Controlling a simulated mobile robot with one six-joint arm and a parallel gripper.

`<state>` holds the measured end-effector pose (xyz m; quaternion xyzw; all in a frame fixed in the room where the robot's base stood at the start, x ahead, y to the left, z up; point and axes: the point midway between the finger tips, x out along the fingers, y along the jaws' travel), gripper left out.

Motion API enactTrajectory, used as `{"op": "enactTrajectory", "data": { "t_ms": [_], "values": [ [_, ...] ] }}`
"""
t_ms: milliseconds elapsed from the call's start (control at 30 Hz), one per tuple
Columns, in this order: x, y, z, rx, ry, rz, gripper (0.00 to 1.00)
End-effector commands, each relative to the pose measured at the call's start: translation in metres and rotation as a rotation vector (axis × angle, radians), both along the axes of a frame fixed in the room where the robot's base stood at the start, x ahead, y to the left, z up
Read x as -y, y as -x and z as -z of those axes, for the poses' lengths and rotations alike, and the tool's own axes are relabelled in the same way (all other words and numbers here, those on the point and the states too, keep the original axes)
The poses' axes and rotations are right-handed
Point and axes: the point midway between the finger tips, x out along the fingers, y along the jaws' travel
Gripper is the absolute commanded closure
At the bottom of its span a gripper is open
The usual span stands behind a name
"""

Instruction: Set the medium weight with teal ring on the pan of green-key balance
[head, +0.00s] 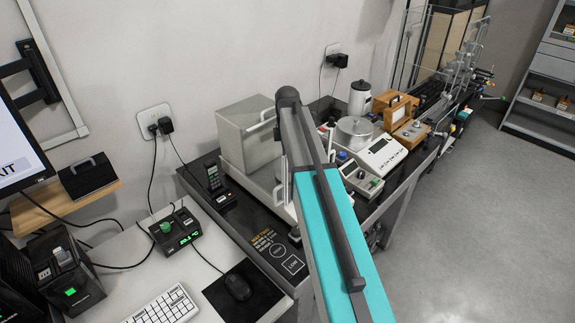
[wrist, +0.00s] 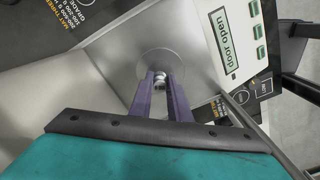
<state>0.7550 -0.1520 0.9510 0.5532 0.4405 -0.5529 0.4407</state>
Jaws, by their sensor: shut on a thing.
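My gripper (wrist: 160,84) has two purple fingers shut on a small shiny metal weight (wrist: 160,78). The weight is over the round metal pan (wrist: 148,52), near its middle; I cannot tell whether it touches the pan. No teal ring can be made out on it. The green-key balance (wrist: 228,12) lies under the gripper, with green keys at upper right and a display reading "door open".
A large grey box (head: 247,133) stands left of my arm. A desk with a keyboard (head: 163,307) is at lower left.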

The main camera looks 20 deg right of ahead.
Motion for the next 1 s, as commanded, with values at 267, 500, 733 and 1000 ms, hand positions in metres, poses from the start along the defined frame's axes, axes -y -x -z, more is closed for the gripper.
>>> {"op": "enactTrajectory", "data": {
  "t_ms": [267, 500, 733, 1000],
  "values": [
    [0.0, 0.0, 0.016, 0.0, 0.0, 0.0, 1.0],
    [0.0, 0.0, 0.017, 0.0, 0.0, 0.0, 1.0],
    [0.0, 0.0, 0.019, 0.0, 0.0, 0.0, 0.7],
    [0.0, 0.0, 0.019, 0.0, 0.0, 0.0, 0.65]
  ]
}}
